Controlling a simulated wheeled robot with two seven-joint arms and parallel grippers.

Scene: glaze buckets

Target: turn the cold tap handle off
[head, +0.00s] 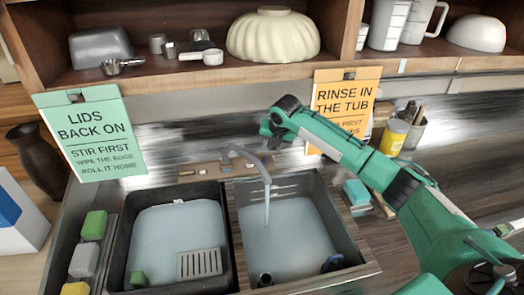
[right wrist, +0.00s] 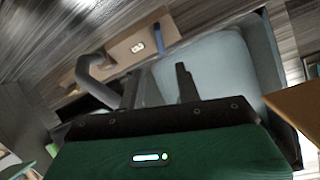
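A grey curved faucet (head: 244,154) rises from a brown deck (head: 203,190) behind two sink basins, and a thin stream seems to fall from its spout. In the right wrist view, a small blue handle (right wrist: 158,38), likely the cold tap handle, stands on the deck beside a white label. I cannot make out this handle clearly in the head view. My right gripper (head: 268,142) is beside the faucet, its dark fingers (right wrist: 158,88) apart and empty. The handle lies beyond the fingertips, not between them. My left gripper is not in view.
The left basin (head: 115,240) holds a grey grate and green block. The right basin (head: 235,250) holds pale liquid. Two hanging signs (head: 90,130) (head: 345,92) and a shelf (head: 190,72) are above. A yellow can (head: 393,137) stands right of the faucet, behind my arm.

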